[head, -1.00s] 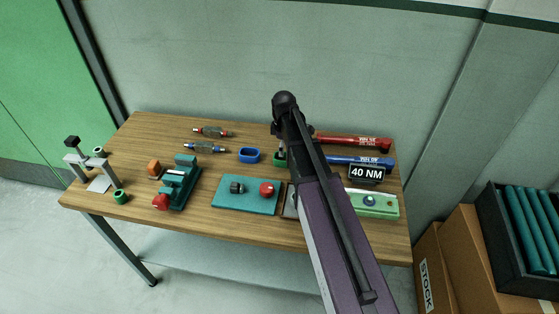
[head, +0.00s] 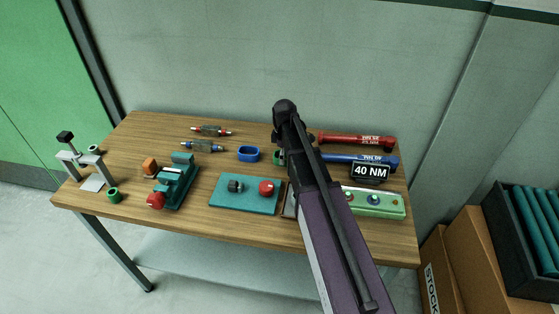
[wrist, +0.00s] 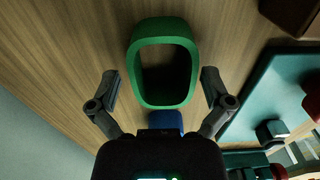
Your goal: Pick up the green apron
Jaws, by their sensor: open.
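The green apron (wrist: 135,62) is an open oval green band on the wood table. In the wrist view it lies between the two spread fingers of my gripper (wrist: 160,77), with a visible gap on each side. My gripper is open and holds nothing. In the head view only a small green part (head: 278,158) of the apron shows beside my arm. My arm hides the rest of it and my gripper there.
A blue oval band (head: 249,154) stands just left of the apron. A teal board (head: 245,204) with knobs lies in front. Red (head: 355,140) and blue (head: 352,159) tools and a 40 NM sign (head: 370,172) lie right. A teal vise (head: 174,186) stands left.

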